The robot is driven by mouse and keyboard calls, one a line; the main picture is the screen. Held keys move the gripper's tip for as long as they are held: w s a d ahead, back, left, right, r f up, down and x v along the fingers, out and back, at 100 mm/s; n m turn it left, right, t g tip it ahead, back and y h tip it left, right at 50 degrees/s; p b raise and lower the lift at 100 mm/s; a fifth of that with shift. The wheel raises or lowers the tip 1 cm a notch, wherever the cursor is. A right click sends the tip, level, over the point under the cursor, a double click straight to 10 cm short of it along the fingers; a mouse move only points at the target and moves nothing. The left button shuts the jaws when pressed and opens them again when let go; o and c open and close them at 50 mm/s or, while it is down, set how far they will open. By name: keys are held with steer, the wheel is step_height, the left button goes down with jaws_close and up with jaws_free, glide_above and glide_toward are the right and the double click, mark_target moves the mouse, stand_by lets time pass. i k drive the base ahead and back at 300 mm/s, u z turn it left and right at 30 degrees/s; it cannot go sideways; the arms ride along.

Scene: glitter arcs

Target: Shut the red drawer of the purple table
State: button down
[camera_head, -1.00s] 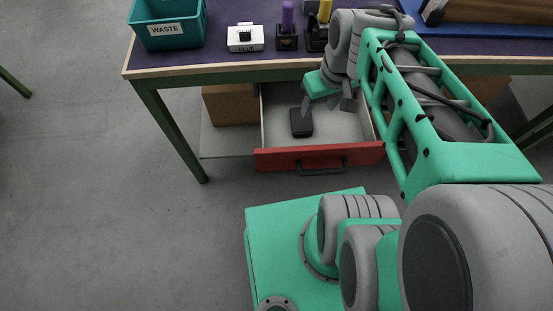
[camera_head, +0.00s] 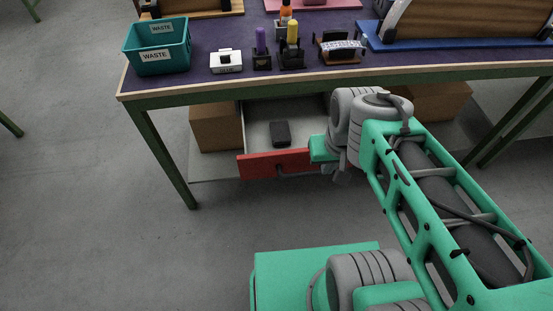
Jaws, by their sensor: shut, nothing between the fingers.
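The purple table (camera_head: 215,87) stands across the upper part of the head view. Its red drawer (camera_head: 258,165) hangs open under the tabletop, its front sticking out toward me. A dark box-shaped object (camera_head: 280,133) lies inside the drawer. The dark handle (camera_head: 283,173) shows only in part; the right end of the red front is largely hidden behind my gripper. My gripper (camera_head: 340,179) is shut and empty, low at the right part of the drawer front. I cannot tell whether it touches the front.
A teal waste bin (camera_head: 157,68), a small white box (camera_head: 226,66) and several other items stand on the table. Cardboard boxes (camera_head: 214,128) sit on the low shelf beside the drawer. Grey floor (camera_head: 110,220) is clear at the left.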

mark_target(306, 115)
steer(key=z, duration=1.45)
steer(key=k, duration=1)
steer(key=u, duration=2.1)
steer(key=i, duration=0.5)
